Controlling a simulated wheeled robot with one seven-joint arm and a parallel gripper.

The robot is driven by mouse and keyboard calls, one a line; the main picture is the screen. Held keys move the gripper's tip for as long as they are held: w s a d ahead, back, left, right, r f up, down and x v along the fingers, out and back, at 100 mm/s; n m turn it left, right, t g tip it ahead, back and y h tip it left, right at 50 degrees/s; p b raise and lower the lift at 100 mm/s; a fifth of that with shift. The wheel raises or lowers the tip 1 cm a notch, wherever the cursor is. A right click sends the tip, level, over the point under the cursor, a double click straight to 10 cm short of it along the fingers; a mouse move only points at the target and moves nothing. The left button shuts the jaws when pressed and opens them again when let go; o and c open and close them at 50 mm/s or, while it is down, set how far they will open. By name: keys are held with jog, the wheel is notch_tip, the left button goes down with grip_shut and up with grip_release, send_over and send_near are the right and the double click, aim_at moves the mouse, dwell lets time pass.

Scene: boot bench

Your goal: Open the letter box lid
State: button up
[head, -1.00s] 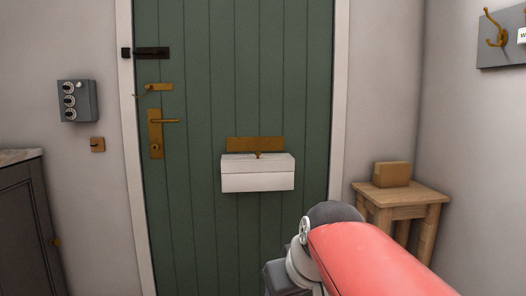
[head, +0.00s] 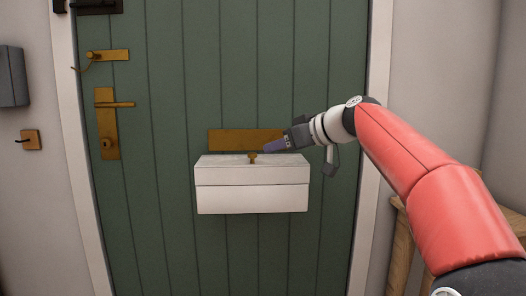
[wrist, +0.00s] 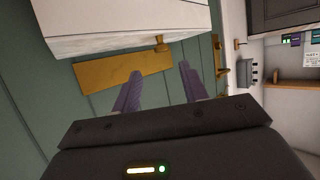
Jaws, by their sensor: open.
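The white letter box (head: 252,198) is fixed to the green door, below a brass plate (head: 232,139). Its lid (head: 225,161) is shut, with a small brass knob (head: 252,157) at the top middle. My gripper (head: 271,146) is beside the knob, just above the lid's right part, pointing left. In the wrist view my gripper's two purple fingers (wrist: 160,82) are apart with nothing between them. The letter box (wrist: 120,25) fills the top of that view, and the knob (wrist: 161,43) shows beyond the fingertips, apart from them.
The green door (head: 180,240) has a brass lever handle (head: 112,104), a chain fitting (head: 107,55) and a dark bolt (head: 95,6) on its left. A wooden stool (head: 402,245) stands at the right, partly behind my arm. The space before the box is clear.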

aim_at(255, 154)
jog(key=p+x, duration=0.1)
jog(key=x, duration=0.6)
jog(key=shift+a+f, duration=0.15)
jog(key=shift+a, duration=0.05)
grip_shut()
